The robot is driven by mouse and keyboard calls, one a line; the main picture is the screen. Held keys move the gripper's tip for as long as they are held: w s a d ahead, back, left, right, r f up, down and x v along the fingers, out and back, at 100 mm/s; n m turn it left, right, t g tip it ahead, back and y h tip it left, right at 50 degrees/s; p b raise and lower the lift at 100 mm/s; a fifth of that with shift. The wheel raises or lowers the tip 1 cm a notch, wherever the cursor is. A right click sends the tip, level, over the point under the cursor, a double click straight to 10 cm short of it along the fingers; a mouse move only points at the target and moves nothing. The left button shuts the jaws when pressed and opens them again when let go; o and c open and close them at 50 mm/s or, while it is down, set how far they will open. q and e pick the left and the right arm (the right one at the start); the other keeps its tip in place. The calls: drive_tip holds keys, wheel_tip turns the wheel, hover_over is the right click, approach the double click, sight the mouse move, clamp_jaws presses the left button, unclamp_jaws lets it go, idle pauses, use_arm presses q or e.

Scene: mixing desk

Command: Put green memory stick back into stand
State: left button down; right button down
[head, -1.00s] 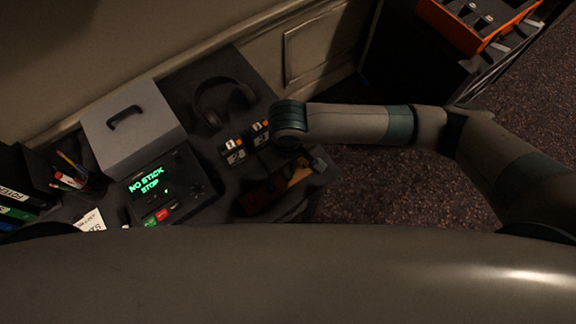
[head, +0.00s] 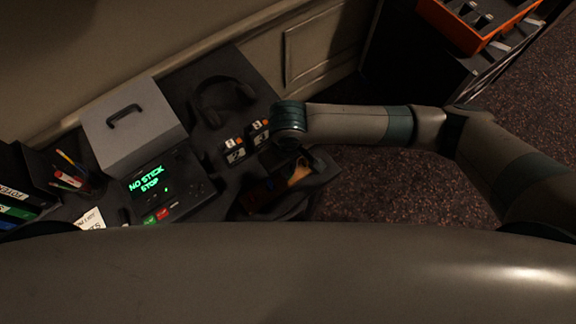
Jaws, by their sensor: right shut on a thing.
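The wooden stand (head: 262,196) lies at the desk's right front part, mostly in shadow, with a lit wooden patch at its right end. Small blue and red bits show dimly in it. My right gripper (head: 303,160) hangs below its wrist, over the right end of the stand, and is dark and partly hidden by the wrist. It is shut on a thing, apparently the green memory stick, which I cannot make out. I cannot tell whether that thing touches the stand. My left gripper is not in view.
A console (head: 165,187) shows "NO STICK STOP" in green. Headphones (head: 224,98), two numbered blocks (head: 235,152), a grey case (head: 130,122), a pen holder (head: 73,180) and binders (head: 15,205) are on the desk. An orange tray (head: 466,35) stands at the upper right.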

drive_tip(key=shift+f, duration=0.2)
drive_tip(key=c, duration=1.9)
unclamp_jaws()
drive_tip(key=shift+o, duration=0.2)
drive_tip(key=shift+r, duration=0.15)
wheel_tip(320, 180, up, 17)
drive_tip(key=b, duration=0.1)
drive_tip(key=shift+b, duration=0.4)
